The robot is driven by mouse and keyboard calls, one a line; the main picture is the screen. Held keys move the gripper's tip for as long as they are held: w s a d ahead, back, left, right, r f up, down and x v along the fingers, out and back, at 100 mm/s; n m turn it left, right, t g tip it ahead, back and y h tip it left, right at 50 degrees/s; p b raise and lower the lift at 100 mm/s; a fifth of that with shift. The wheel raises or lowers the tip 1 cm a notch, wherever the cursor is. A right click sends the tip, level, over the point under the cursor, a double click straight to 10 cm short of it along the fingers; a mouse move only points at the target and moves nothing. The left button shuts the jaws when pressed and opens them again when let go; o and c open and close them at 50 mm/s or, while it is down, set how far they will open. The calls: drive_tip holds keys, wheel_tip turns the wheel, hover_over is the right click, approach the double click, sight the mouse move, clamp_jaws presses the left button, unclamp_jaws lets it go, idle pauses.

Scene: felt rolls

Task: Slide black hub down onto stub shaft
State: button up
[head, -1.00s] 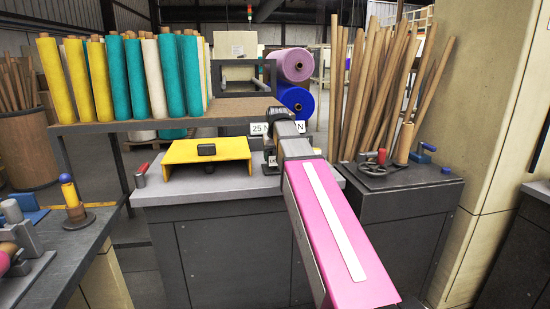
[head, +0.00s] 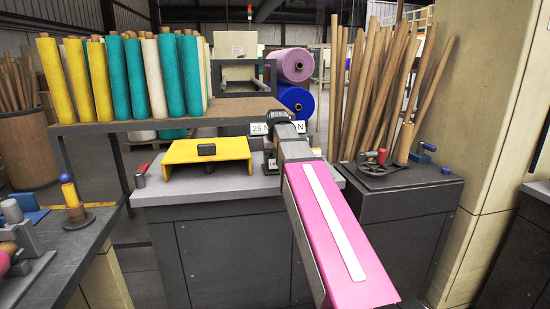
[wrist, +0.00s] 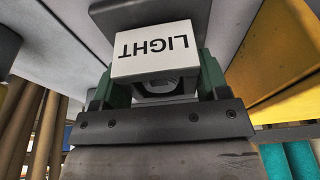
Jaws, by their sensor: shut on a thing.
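My gripper (wrist: 158,90) is in the wrist view, with a green finger on each side of a white block lettered LIGHT (wrist: 156,52). A dark rounded piece (wrist: 165,86) shows below the block between the fingers; I take it to be the black hub, held in the jaws. In the head view my pink arm reaches to the right part of the middle bench, and the dark wrist hides most of the gripper and what it holds. I cannot make out the stub shaft in either view, nor whether the hub touches it.
A yellow bracket (head: 207,152) with a black knob stands left of the gripper on the grey bench (head: 160,195). A white sign (head: 262,128) is partly behind my wrist. Upright felt rolls (head: 120,80) stand behind left, cardboard tubes (head: 375,90) behind right.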

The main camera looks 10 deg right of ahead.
drive_tip(key=shift+f, duration=0.4)
idle(0.3)
drive_tip(key=o, duration=1.1)
drive_tip(key=v, duration=1)
drive_tip(key=shift+s+r, duration=0.15)
drive_tip(key=shift+r, duration=0.25)
